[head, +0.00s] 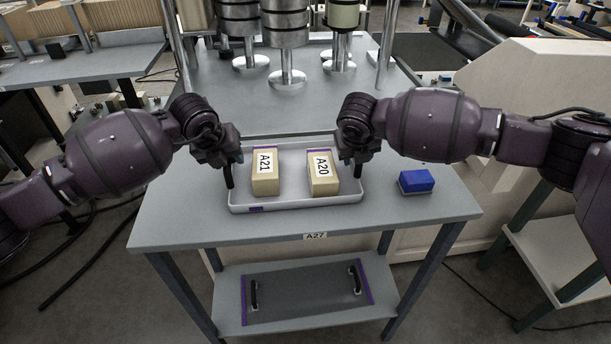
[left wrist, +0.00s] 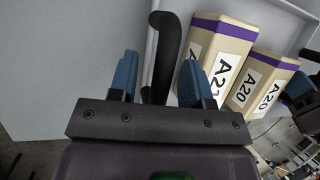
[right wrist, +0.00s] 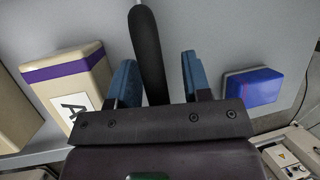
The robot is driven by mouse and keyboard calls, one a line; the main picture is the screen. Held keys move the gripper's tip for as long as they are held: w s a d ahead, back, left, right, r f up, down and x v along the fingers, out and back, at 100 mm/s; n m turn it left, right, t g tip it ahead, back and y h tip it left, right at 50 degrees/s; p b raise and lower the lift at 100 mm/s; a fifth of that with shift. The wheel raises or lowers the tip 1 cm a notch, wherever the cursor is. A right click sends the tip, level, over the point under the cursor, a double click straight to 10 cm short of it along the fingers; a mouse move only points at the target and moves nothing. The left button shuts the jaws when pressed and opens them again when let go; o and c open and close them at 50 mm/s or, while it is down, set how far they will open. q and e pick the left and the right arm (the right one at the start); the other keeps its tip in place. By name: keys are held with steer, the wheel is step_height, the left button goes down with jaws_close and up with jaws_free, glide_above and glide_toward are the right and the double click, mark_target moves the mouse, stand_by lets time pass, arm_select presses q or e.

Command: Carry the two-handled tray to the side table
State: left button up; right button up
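The light grey tray (head: 300,203) lies flat on the grey table, with a dark upright handle at each end. It holds two tan boxes, labelled A21 (head: 265,172) and A20 (head: 322,173). My left gripper (head: 229,172) is over the tray's left end; in the left wrist view the black handle (left wrist: 162,50) stands between its blue fingers, with gaps visible. My right gripper (head: 353,168) is over the right end; in the right wrist view the other handle (right wrist: 147,50) stands between its open fingers, nearer the left one. I cannot tell which surface is the side table.
A blue block (head: 416,181) sits right of the tray. Metal cylinders on stands (head: 287,60) are behind it. A dark panel with two handles (head: 305,297) lies on the lower shelf. A pale low table (head: 560,255) stands right, another grey table (head: 80,67) back left.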

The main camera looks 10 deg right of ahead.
arm_select(q)
steer(key=shift+r, duration=0.15)
stand_by(0.3)
arm_select(e)
steer(key=shift+s+a+r, duration=0.15)
steer(key=shift+r, duration=0.3)
arm_select(q)
steer(key=v, duration=1.1)
steer(key=shift+s+r, duration=0.2)
steer(key=shift+r, duration=0.1)
arm_select(e)
steer(key=v, duration=1.1)
